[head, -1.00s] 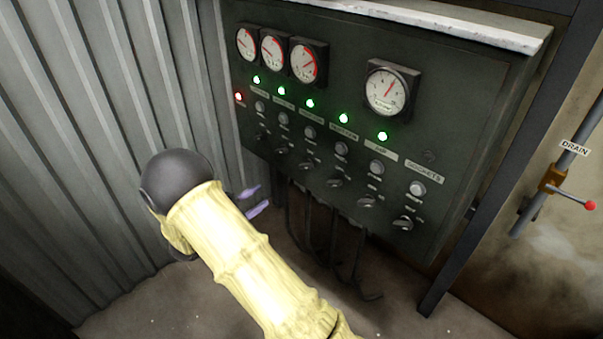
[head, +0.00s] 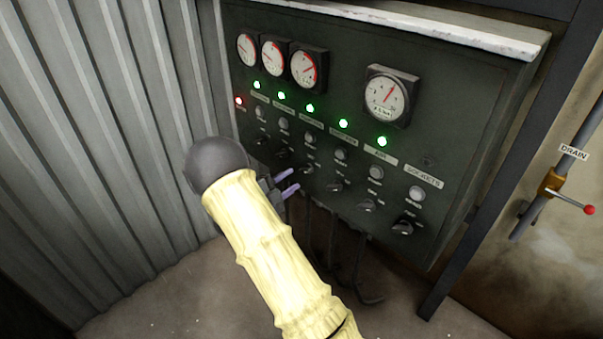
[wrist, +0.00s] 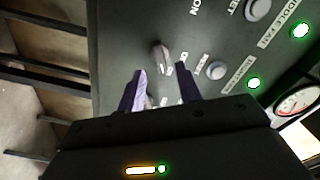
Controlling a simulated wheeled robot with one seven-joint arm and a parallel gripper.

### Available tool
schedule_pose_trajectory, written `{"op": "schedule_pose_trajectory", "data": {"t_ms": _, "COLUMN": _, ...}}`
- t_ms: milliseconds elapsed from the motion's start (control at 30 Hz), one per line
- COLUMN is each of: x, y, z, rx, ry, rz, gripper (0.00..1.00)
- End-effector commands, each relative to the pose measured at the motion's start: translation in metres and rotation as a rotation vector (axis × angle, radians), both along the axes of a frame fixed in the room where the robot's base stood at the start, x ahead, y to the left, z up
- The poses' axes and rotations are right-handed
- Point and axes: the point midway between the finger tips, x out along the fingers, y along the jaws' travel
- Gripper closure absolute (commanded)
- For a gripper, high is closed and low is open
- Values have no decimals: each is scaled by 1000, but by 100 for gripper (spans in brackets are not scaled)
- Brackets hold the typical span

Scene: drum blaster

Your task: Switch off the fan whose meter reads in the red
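The dark control panel (head: 450,85) carries three small meters in a group: left meter (head: 247,50), middle meter (head: 274,58) and right meter (head: 308,66). All have red arcs. The right one's needle leans up and right towards its arc; the other two needles lean up and left. A row of rotary switches runs along the bottom, including one switch (head: 306,168) right of my gripper. My gripper (head: 286,182) is open below the left part of this row. In the wrist view a switch knob (wrist: 160,54) lies just ahead of and between the purple fingertips (wrist: 160,72), not clasped.
A larger meter (head: 387,96) sits to the right. Green lamps (head: 310,108) are lit in a row, with a red lamp (head: 239,101) at the left. Corrugated wall (head: 90,130) stands left. A drain pipe with a red-tipped lever (head: 588,210) is at the right. Cables hang below the panel.

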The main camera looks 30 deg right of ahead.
Motion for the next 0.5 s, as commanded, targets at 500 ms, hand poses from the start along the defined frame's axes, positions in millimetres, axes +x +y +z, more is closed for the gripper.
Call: {"op": "schedule_pose_trajectory", "data": {"t_ms": 500, "x": 19, "y": -52, "z": 0, "rx": -1, "ry": 0, "rz": 1, "gripper": 65}}
